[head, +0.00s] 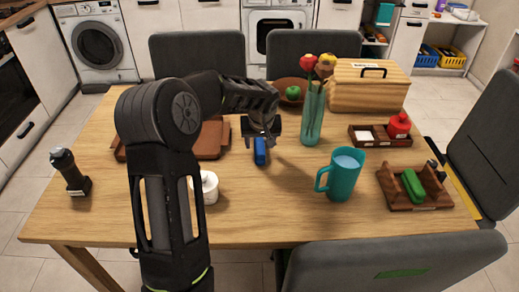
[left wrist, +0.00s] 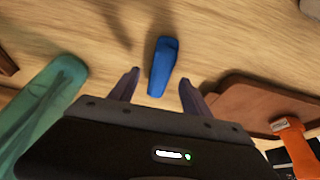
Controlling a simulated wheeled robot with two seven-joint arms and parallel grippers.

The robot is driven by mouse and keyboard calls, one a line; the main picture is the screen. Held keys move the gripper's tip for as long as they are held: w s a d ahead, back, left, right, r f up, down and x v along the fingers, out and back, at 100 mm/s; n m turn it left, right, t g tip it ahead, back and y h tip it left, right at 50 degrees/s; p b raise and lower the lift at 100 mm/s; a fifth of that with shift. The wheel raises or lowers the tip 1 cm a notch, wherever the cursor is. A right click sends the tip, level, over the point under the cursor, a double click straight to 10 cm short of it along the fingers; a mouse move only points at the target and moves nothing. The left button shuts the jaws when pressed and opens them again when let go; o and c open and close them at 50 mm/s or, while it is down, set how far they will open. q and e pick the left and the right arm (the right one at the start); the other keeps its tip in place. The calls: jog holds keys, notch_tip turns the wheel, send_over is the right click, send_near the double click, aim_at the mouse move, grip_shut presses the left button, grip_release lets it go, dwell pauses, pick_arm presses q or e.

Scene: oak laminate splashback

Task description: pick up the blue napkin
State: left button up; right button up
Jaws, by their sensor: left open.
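The blue napkin (head: 260,151) is a small rolled or folded bundle lying on the wooden table (head: 270,215). In the left wrist view the blue napkin (left wrist: 162,66) lies just beyond and between the two fingertips. My left gripper (head: 260,138) is over the napkin, fingers pointing down. In the left wrist view my left gripper (left wrist: 159,80) is open, with a finger on each side of the napkin's near end. I cannot tell how far above the table the fingertips are. My right gripper does not show.
A teal glass vase (head: 312,112) with flowers stands close to the right of the gripper. A brown board (head: 212,140) lies to its left. A white lidded pot (head: 208,187) and a teal pitcher (head: 342,174) stand nearer. A wooden bread box (head: 366,88) is behind. The table's front middle is clear.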

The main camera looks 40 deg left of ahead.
aim_at(260, 146)
pick_arm(q)
jog(key=x, duration=0.3)
jog(key=shift+a+f, duration=0.1)
jog(key=shift+f, duration=0.25)
jog(key=shift+f, duration=0.15)
dwell(0.7)
jog(key=shift+c, duration=0.3)
grip_shut()
